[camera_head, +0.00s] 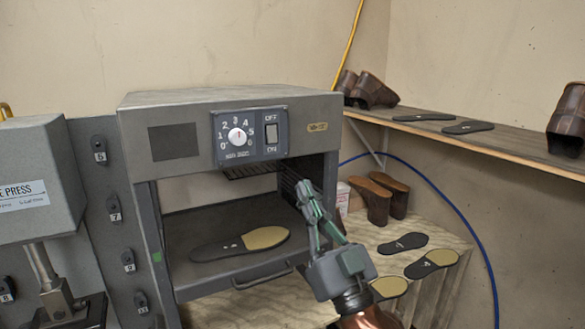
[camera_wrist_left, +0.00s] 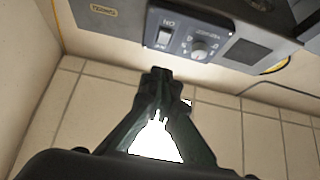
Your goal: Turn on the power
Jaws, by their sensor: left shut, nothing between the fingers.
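The power switch (camera_head: 271,134) is a dark rocker on the control panel (camera_head: 222,122) of a grey machine, with OFF above it and ON below. I cannot tell which way it is pressed. In the left wrist view the switch (camera_wrist_left: 163,38) appears upside down, just beyond the fingertips. My left gripper (camera_head: 304,190) is shut and empty, pointing up in front of the machine's opening, below and right of the switch. In the wrist view its fingertips (camera_wrist_left: 158,74) meet below the panel, apparently apart from the switch. My right gripper is not in view.
A numbered dial (camera_head: 237,137) sits left of the switch. A sole (camera_head: 240,244) lies on the shelf inside the machine. A press (camera_head: 35,180) stands left. Shoes and soles lie on a wooden shelf (camera_head: 540,163) and a lower bench at right. A blue cable (camera_head: 465,220) hangs there.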

